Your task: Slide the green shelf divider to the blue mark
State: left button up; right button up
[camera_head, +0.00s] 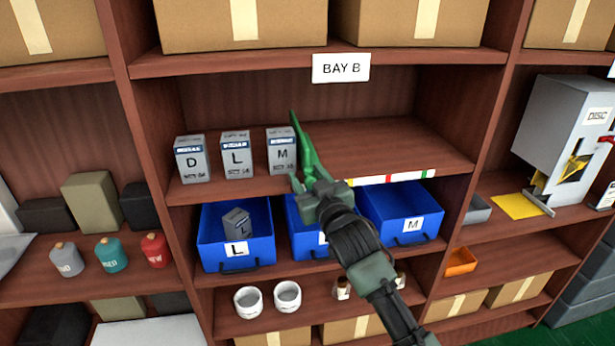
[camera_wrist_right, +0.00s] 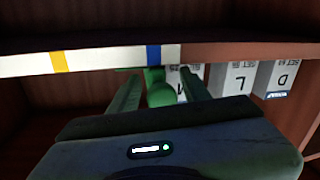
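The green shelf divider (camera_head: 305,150) stands on the middle shelf of Bay B, just right of the M box (camera_head: 281,150). My right gripper (camera_head: 312,182) is at its front end. In the right wrist view, a round green knob (camera_wrist_right: 161,95) of the divider lies between the two fingers, which look open with small gaps beside it. The blue mark (camera_wrist_right: 153,55) on the white shelf-edge strip (camera_wrist_right: 100,60) appears almost in line with the knob and divider there. In the head view my gripper hides the blue mark. My left gripper is not in view.
Grey boxes D (camera_head: 192,158) and L (camera_head: 236,154) stand left of the M box. The shelf right of the divider (camera_head: 400,145) is empty. Blue bins (camera_head: 235,247) sit below. The strip also carries a yellow mark (camera_wrist_right: 59,62).

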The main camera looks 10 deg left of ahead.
jog(key=shift+d, duration=0.1)
jog(key=shift+s+d+f, duration=0.1)
jog(key=shift+s+d, duration=0.05)
jog(key=shift+s, duration=0.25)
jog(key=b+v, duration=0.2)
jog(key=v, duration=0.4)
jog(key=shift+s+d, duration=0.2)
jog(key=shift+s, duration=0.2)
